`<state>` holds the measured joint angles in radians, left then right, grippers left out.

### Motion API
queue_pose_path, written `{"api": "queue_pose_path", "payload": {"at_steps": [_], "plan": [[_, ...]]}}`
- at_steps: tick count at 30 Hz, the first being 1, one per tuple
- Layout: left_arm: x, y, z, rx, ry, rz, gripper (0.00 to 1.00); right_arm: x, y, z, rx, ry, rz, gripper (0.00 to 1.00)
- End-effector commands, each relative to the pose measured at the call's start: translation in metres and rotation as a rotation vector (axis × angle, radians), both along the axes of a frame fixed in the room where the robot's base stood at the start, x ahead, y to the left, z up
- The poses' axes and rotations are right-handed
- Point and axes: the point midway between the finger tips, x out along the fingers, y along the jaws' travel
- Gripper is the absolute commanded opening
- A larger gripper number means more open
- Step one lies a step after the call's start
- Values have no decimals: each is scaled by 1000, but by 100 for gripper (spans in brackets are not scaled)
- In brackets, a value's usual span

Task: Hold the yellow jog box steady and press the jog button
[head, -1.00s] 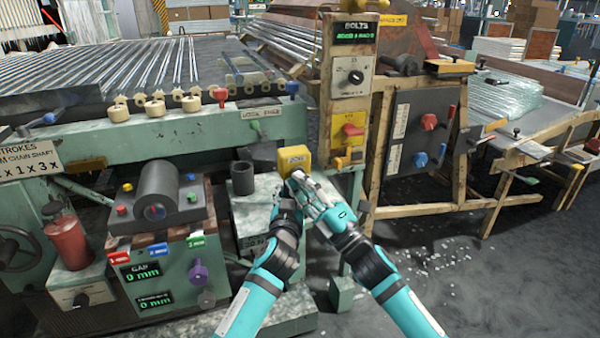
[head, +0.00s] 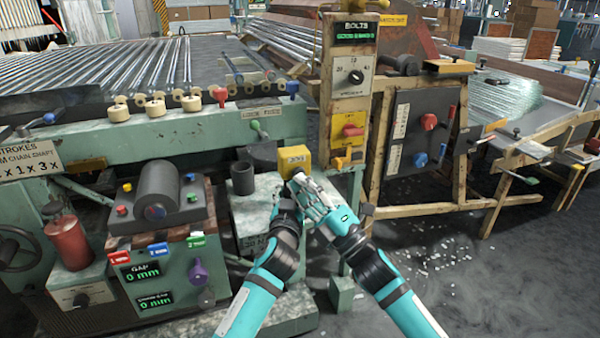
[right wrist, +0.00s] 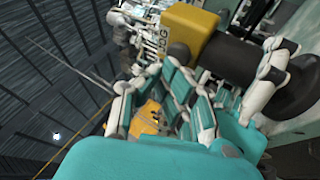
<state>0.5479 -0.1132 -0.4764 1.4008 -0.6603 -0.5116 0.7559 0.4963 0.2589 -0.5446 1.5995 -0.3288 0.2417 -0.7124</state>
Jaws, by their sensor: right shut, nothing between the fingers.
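The yellow jog box (head: 295,160) stands at the middle of the head view, below the bolts panel. It also shows at the top of the right wrist view (right wrist: 188,28), with part of its lettering visible and a dark round-ended stem (right wrist: 240,65) beside it. My right gripper (head: 303,184) is shut and empty, its fingers close to the box's lower front. I cannot tell whether they touch it. My left gripper (head: 287,198) is just left of the right one, below the box. Its fingertips are partly hidden, and its opening is unclear.
The bolts panel (head: 353,90) rises behind and right of the box. A green machine with a dark roller (head: 157,190) stands at left. A black switch panel (head: 422,125) is at right.

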Motion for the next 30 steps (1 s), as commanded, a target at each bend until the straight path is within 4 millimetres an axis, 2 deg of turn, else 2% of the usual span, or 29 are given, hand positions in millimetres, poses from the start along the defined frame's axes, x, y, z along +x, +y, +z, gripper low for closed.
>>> {"api": "queue_pose_path", "payload": {"at_steps": [5, 19, 30], "plan": [[0, 0, -1, 0, 2, 0, 0, -3, -1, -1, 0, 0, 0, 0], [0, 0, -1, 0, 2, 1, 0, -45, -14, 0, -1, -1, 0, 0], [0, 0, -1, 0, 2, 1, 0, -48, -15, 0, 0, 0, 1, 0]]}}
